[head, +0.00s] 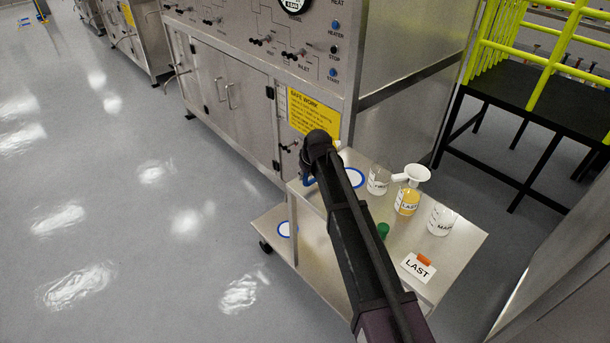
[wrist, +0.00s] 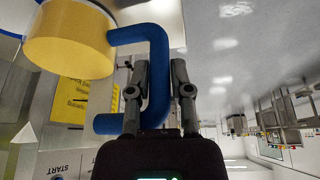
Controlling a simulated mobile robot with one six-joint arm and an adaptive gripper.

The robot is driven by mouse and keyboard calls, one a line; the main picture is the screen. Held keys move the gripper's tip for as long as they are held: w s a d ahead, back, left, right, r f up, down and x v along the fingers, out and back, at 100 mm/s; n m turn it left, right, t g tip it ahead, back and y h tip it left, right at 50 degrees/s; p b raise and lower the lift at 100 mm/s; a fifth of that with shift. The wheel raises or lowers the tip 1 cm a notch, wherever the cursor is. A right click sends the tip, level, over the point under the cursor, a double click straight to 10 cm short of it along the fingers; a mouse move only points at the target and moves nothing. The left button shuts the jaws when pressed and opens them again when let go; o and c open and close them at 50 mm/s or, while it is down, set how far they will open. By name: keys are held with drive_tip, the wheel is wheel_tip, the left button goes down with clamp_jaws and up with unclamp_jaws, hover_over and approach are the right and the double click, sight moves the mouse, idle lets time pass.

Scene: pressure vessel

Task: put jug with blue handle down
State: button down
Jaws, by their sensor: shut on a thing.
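The jug with the blue handle (wrist: 155,80) shows in the wrist view, with a yellow body (wrist: 70,45) at the upper left. My gripper (wrist: 160,68) is shut on the upright part of that handle, one finger on each side. The wrist picture is turned over, so the jug's tilt is hard to judge. In the head view my arm hides the jug almost wholly, and its height above the trolley (head: 455,255) cannot be told. A white disc with a blue ring (head: 355,178) lies on the trolley top, right of my arm's end.
Beakers labelled FIRST (head: 378,183), LAST (head: 408,202) with a white funnel (head: 416,173), and MAIN (head: 441,220) stand on the trolley. A LAST card (head: 418,268) and a green object (head: 383,230) lie nearer. The steel cabinet (head: 230,90) stands behind.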

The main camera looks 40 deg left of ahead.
drive_tip(key=shift+f, duration=0.15)
drive_tip(key=c, duration=0.5)
unclamp_jaws()
drive_tip(key=shift+c, duration=0.2)
drive_tip(key=p+v, duration=1.1)
drive_tip(key=v, duration=0.1)
drive_tip(key=shift+d, duration=0.1)
idle(1.0)
